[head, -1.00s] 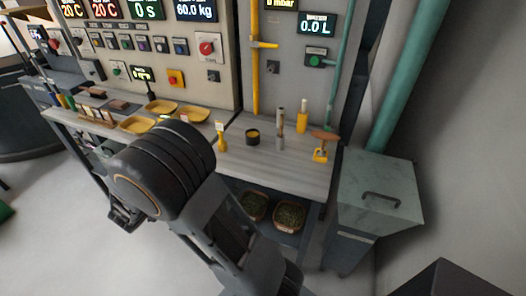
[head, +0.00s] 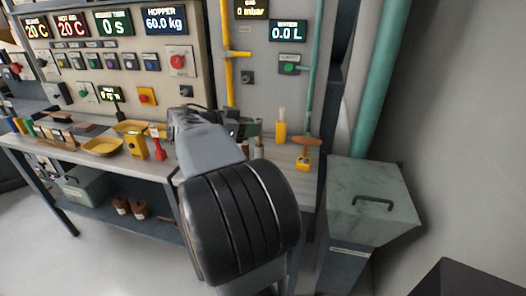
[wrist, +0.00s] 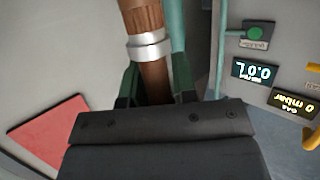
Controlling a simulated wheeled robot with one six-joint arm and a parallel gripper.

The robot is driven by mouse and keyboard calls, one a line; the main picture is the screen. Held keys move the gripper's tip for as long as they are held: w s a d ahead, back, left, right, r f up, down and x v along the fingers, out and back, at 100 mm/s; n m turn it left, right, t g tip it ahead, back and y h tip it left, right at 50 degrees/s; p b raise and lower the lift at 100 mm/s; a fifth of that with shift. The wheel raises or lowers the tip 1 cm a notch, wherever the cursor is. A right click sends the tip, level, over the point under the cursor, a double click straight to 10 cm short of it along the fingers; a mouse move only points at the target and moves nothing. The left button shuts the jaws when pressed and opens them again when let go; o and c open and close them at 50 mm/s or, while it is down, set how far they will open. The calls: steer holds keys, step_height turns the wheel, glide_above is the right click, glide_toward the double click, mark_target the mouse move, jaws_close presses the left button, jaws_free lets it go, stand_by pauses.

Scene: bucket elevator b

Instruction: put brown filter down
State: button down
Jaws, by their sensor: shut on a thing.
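My gripper (wrist: 156,85) is shut on a brown, rod-shaped thing with a silver band (wrist: 150,30), which I take to be the brown filter. Its dark green fingers sit on both sides of the brown part, and the far end runs out of the top of the wrist view. In the head view my gripper (head: 250,128) is above the right part of the bench (head: 285,170), close to the panel.
A yellow cylinder (head: 281,131) and a yellow stand with a brown top (head: 304,156) are right of my gripper. Yellow trays (head: 102,147) and a yellow holder (head: 136,146) are to the left. A grey bin (head: 370,190) stands right. A teal pipe (head: 313,70) runs down the panel.

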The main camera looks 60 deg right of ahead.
steer(key=d+f+p, duration=0.2)
steer(key=d+f, duration=0.9)
steer(key=shift+w+f, duration=0.3)
steer(key=shift+f, duration=0.05)
steer(key=shift+f+b, duration=0.15)
steer(key=shift+b, duration=0.15)
steer(key=c, duration=0.9)
jaws_free()
